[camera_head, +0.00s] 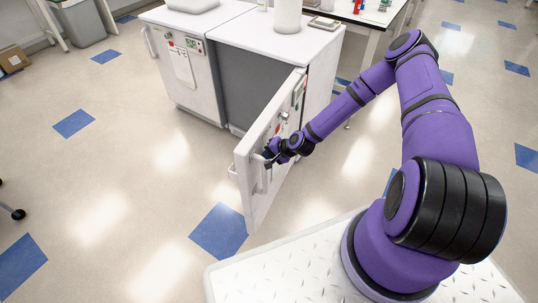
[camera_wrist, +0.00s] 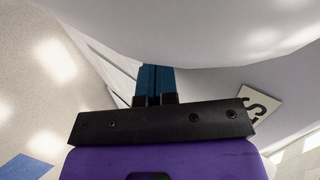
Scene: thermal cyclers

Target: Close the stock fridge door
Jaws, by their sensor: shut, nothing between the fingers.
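The stock fridge door (camera_head: 258,192) is white and stands swung wide open from the right-hand white cabinet (camera_head: 262,85), whose grey interior front shows. The door's free edge points toward the front left, with a light handle near that end. I cannot tell whether the fingers touch the door.
A second white cabinet (camera_head: 187,75) with a shut front stands to the left. A table (camera_head: 368,14) with small coloured items is behind. A grey bin (camera_head: 78,22) is at the back left. The floor left of the door is clear.

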